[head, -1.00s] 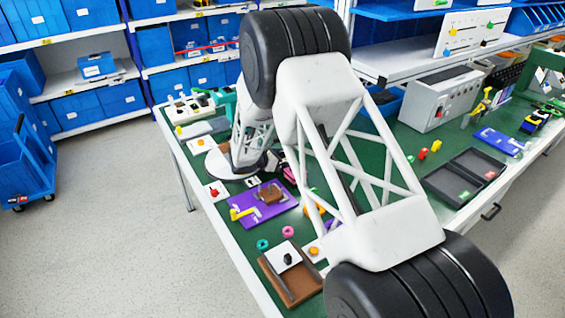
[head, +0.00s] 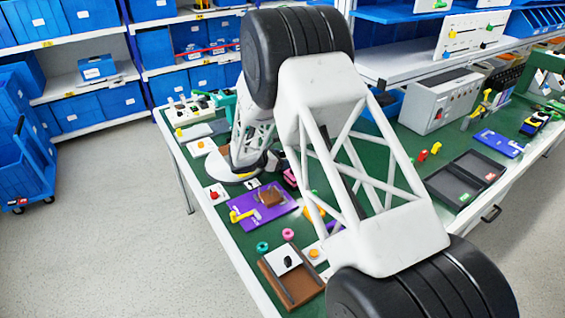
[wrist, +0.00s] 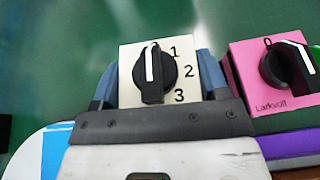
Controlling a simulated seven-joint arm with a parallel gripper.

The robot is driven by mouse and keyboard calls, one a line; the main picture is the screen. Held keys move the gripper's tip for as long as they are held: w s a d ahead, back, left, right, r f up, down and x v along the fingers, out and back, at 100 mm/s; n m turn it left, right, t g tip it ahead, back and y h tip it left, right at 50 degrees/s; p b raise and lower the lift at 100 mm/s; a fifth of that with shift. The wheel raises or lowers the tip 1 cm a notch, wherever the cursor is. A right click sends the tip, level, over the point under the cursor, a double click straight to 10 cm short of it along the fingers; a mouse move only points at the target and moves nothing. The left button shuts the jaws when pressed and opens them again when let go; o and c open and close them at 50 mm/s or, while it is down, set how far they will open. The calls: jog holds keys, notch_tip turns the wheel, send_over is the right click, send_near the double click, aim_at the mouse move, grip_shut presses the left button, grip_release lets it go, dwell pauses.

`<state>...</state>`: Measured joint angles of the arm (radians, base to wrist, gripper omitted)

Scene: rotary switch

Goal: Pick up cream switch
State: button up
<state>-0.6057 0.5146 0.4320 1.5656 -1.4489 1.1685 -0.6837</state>
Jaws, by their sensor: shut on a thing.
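The cream switch (wrist: 181,55) is a square cream plate with a black knob and the numbers 1, 2 and 3, seen in the wrist view. The knob's white line points up, away from my gripper's palm. My gripper (wrist: 157,72) is shut on the switch, with one blue-grey finger along its left side and one along its right. The near edge of the plate is hidden by the gripper's dark front edge. In the head view my arm blocks the sight of the switch. I cannot tell whether it touches the table.
A pink switch (wrist: 255,78) marked "Larkvolt" lies just right of my gripper. The green table (wrist: 60,40) beyond the switch is bare. In the head view a purple board (head: 277,212), a brown tray (head: 308,290) and a grey control box (head: 440,100) stand on the crowded table.

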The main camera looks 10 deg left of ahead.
notch_tip(320, 180, up, 9)
jog(key=shift+f, duration=0.1)
dwell(0.4)
dwell(0.5)
